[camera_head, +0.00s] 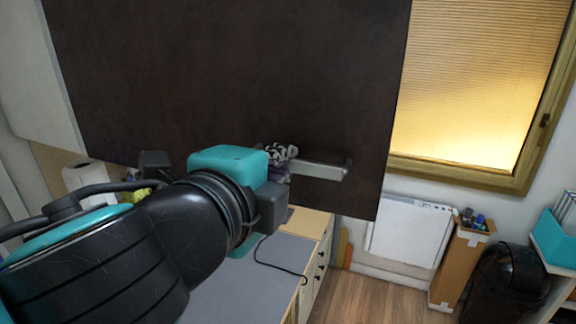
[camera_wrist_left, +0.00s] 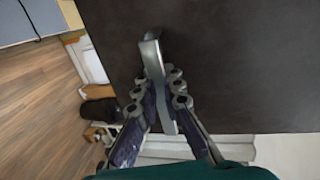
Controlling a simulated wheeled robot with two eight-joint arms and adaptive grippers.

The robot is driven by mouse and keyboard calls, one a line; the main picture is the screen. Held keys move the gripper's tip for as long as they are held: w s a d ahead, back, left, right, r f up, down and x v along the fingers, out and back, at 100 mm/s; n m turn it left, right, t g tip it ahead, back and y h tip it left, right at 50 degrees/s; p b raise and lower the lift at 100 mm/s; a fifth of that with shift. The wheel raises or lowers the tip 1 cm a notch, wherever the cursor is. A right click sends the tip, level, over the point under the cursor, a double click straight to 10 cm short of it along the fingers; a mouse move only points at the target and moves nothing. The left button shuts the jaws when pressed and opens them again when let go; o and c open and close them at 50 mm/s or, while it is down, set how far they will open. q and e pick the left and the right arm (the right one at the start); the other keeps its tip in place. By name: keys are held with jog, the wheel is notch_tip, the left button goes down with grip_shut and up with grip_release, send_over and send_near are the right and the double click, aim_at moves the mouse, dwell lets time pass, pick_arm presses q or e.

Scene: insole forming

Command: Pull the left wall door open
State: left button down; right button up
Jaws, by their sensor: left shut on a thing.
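The left wall door (camera_head: 230,80) is a large dark brown panel that fills the upper left of the head view, and it also fills the upper right of the left wrist view (camera_wrist_left: 230,60). A silver bar handle (camera_head: 322,170) sits near its lower right corner. My left gripper (camera_head: 284,158) is at the left end of this handle. In the left wrist view its fingers (camera_wrist_left: 162,98) stand on both sides of the handle (camera_wrist_left: 151,54) and are shut on it. My right gripper is not in view.
Below the door is a grey-topped counter (camera_head: 225,292) with a black cable and drawers. A window (camera_head: 470,85) with a lit blind, a white panel heater (camera_head: 408,232), a cardboard box (camera_head: 459,262) and a black bin (camera_head: 505,285) are at right. Wooden floor (camera_head: 375,300) lies clear between.

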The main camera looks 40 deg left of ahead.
pick_arm(q)
jog(key=c, duration=1.9)
grip_release()
jog(key=shift+w+a, duration=0.1)
